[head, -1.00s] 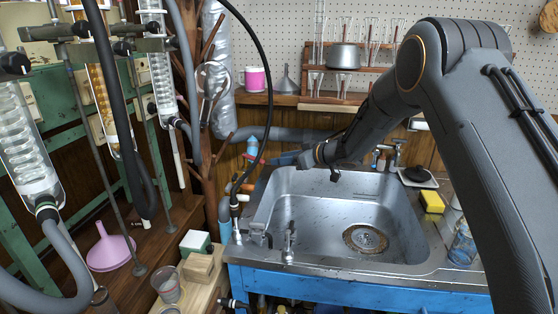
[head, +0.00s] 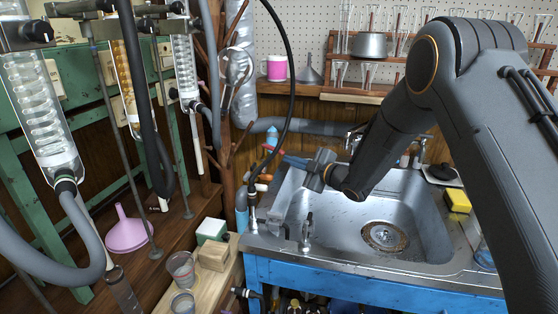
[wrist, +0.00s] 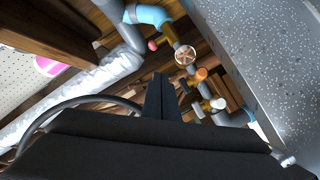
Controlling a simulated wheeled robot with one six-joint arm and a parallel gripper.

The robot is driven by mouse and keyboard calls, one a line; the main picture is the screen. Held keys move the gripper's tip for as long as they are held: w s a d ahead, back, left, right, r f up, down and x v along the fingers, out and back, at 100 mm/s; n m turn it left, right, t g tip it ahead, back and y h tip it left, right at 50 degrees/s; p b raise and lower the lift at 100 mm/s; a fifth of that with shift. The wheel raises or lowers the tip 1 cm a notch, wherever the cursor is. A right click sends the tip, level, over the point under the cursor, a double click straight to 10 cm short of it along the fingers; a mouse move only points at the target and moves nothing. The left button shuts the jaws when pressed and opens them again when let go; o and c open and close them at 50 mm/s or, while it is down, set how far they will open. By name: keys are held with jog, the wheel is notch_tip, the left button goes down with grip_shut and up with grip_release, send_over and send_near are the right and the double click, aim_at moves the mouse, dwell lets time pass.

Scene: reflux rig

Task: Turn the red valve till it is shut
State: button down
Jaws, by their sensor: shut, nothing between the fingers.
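In the head view a small red part (head: 273,152) shows below the light-blue piece, left of the sink; the wheel is not clear there. My gripper (head: 284,159) points left towards this pipework, shut and empty. Its closed fingers (wrist: 160,78) show in the wrist view, apart from the wheel in the picture.
The steel sink (head: 345,235) lies below and right of my gripper. Orange and white fittings (wrist: 202,75) crowd beside the wheel. A black hose (head: 285,100) hangs close by, and a grey pipe (head: 310,127) runs behind. Glassware and a pink funnel (head: 127,233) stand left.

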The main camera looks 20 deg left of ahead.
aim_at(277, 151)
jog(key=w+a+n+t, duration=0.1)
jog(key=a+n, duration=0.1)
jog(key=w+a+f+n+t, duration=0.1)
jog(key=w+a, duration=0.1)
jog(key=w+a+f+n+t, duration=0.1)
jog(key=a+n, duration=0.1)
jog(key=shift+w+a+n+b, duration=0.3)
jog(key=shift+w+a+b, duration=0.05)
jog(key=shift+b, duration=0.05)
dwell(0.5)
jog(key=shift+w+d, duration=0.1)
